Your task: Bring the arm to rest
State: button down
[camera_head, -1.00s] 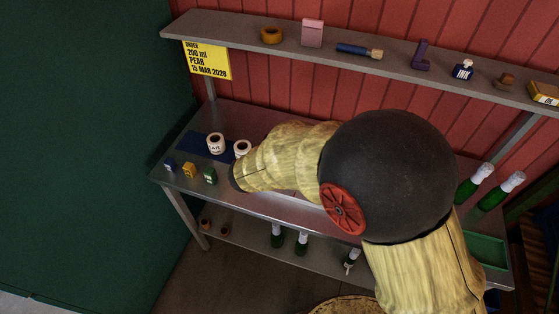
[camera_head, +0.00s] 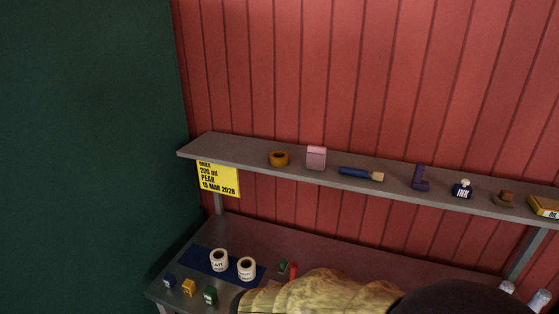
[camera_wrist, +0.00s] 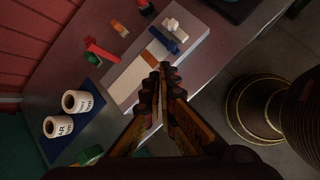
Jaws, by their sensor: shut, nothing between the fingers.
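My gripper (camera_wrist: 163,98) shows in the wrist view with its two fingers together and nothing between them. It is above the grey workbench (camera_head: 300,242), near a pale board (camera_wrist: 135,82) with a blue-and-white piece (camera_wrist: 168,38) at its far end. In the head view my arm crosses the bottom of the picture, and my gripper is out of sight there.
Two label rolls (camera_head: 219,260) (camera_head: 247,268) stand on a blue mat (camera_head: 197,254). Small blue, yellow and green blocks (camera_head: 189,287) sit at the bench's left front. A shelf (camera_head: 233,147) with several items runs above. A round brass-coloured object (camera_wrist: 254,105) is right in the wrist view.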

jog(key=s+d+r+m+y+b, duration=0.2)
jog(key=s+d+r+m+b, duration=0.3)
jog(key=s+d+m, duration=0.2)
jog(key=s+d+r+m+y+b, duration=0.2)
jog(key=s+d+r+m+b, duration=0.2)
jog(key=s+d+m, duration=0.4)
jog(key=s+r+m, duration=0.1)
jog(key=s+m, duration=0.2)
jog(key=m, duration=0.4)
jog(key=shift+r+m+b, duration=0.15)
jog(key=shift+m+b, duration=0.25)
jog(key=c, duration=2.6)
grip_release()
